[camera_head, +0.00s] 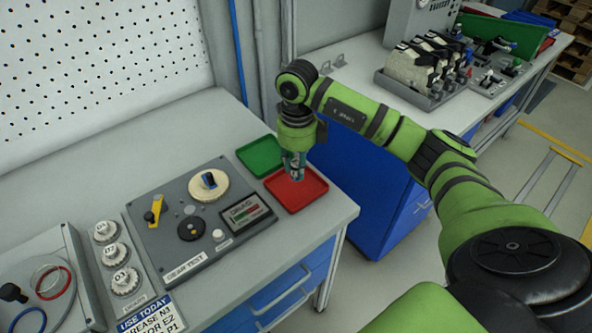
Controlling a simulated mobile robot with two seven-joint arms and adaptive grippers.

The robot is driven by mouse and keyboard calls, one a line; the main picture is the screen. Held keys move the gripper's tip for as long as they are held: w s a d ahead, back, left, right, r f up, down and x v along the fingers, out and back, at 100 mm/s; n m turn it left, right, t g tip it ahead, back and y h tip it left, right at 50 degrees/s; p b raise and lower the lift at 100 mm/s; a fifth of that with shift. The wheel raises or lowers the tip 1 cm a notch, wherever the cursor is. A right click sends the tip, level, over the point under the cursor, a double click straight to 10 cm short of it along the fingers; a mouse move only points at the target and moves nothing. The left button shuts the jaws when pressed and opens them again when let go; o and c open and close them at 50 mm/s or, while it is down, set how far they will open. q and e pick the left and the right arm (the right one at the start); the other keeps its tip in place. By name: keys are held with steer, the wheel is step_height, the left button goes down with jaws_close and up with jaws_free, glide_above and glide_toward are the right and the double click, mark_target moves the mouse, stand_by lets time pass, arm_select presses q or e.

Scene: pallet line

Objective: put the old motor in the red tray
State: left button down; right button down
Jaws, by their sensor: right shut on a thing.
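The red tray (304,194) lies flat on the grey bench near its right end. No other object shows in the red tray. My left gripper is not in view.
A green tray (260,156) lies just behind the red one. A gear test panel (160,232) with a dial and knobs sits to the left. White numbered knobs (116,254) stand further left. A blue cabinet (365,195) stands beyond the bench's right edge.

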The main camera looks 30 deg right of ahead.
mark_target(296, 176)
steer(key=shift+w+f, duration=0.1)
steer(key=shift+w, duration=0.15)
step_height(296, 176, down, 3)
steer(key=shift+f+p, duration=0.1)
steer(key=shift+p, duration=0.6)
steer(key=shift+d+f, duration=0.1)
steer(key=shift+f, duration=0.35)
steer(key=shift+f, duration=0.15)
steer(key=c, duration=1)
jaws_free()
steer(key=shift+o, duration=0.2)
